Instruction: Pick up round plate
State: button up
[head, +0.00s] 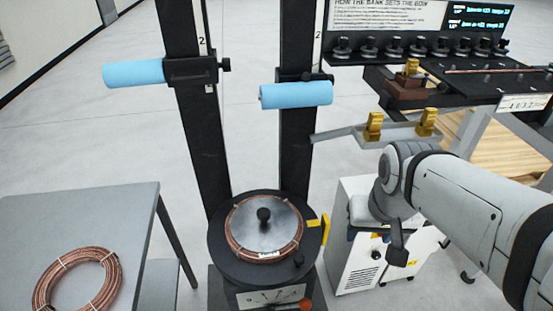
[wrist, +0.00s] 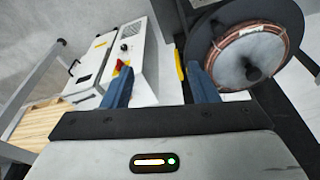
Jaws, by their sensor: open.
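The round plate (head: 264,226) is a grey metal disc with a black knob in its middle. It lies on a copper coil (head: 240,251) on a dark round turntable (head: 221,244). In the wrist view the plate (wrist: 240,66) is at the upper right, beyond and to the right of my right-hand finger. My gripper (wrist: 158,70) is open, its two blue fingers apart with no object held between them. In the head view my arm comes in from the right, and its end is to the right of the turntable; the fingers are not clear there.
Two black posts (head: 298,130) rise behind the turntable, each with a blue roller (head: 296,94). A white cabinet (head: 357,262) stands right of it. A grey table (head: 75,215) with another copper coil (head: 78,280) is at left. A black bench (head: 480,85) is at the back right.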

jog(key=shift+o, duration=0.5)
jog(key=w+a+p, duration=0.3)
jog(key=w+a, duration=0.6)
jog(key=a, duration=0.1)
jog(key=shift+w+f+g+p, duration=0.3)
jog(key=shift+w+f+g, duration=0.05)
jog(key=shift+f+g, duration=0.1)
jog(key=p, duration=0.3)
send_over(263, 211)
jog(key=s, duration=0.1)
jog(key=shift+n, duration=0.3)
jog(key=f, duration=0.6)
jog(key=shift+s+a+f, duration=0.15)
jog(key=shift+a+f, duration=0.05)
jog(key=shift+f, duration=0.15)
jog(key=shift+a+f, duration=0.15)
jog(key=shift+f, duration=1.1)
jog(key=shift+w+d+f+p, duration=0.15)
jog(key=shift+w+f+p, duration=0.1)
jog(key=shift+f, duration=0.65)
jog(key=shift+w+d+f+p, duration=0.1)
jog(key=shift+w+f+p, duration=0.1)
jog(key=shift+f, duration=0.65)
jog(key=shift+w+d+f+p, duration=0.15)
jog(key=shift+f+p, duration=0.1)
jog(key=shift+f, duration=0.65)
grip_shut()
